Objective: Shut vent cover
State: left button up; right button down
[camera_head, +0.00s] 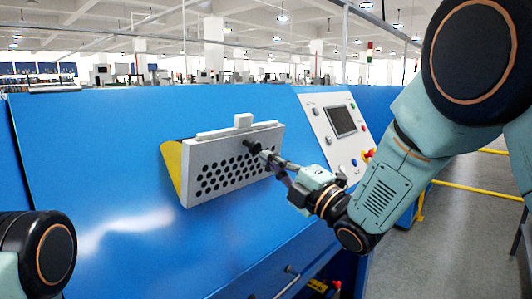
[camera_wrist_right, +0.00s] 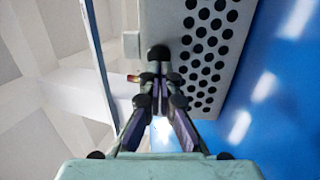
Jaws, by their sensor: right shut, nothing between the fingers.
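The vent cover (camera_head: 232,165) is a grey plate with rows of dark round holes and a small tab on its top edge. It stands tilted out from the blue machine front, and a yellow side piece (camera_head: 173,168) shows in the gap at its left. My right gripper (camera_head: 256,150) is shut and empty, with its tips at the cover's upper right part. In the right wrist view the shut fingertips (camera_wrist_right: 158,54) are by the cover's edge (camera_wrist_right: 165,20), near the tab (camera_wrist_right: 131,44). I cannot tell whether they touch. My left gripper is not in view; part of my left arm shows at lower left.
The blue machine (camera_head: 90,150) fills the front. A control panel (camera_head: 338,125) with a screen and buttons, including a red one, is right of the cover. A handle bar (camera_head: 288,282) sits below. Yellow rails and open floor lie at right.

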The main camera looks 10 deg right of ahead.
jog(key=shift+x, duration=0.95)
jog(key=shift+w+f, duration=0.1)
jog(key=shift+f, duration=0.05)
jog(key=shift+d, duration=0.15)
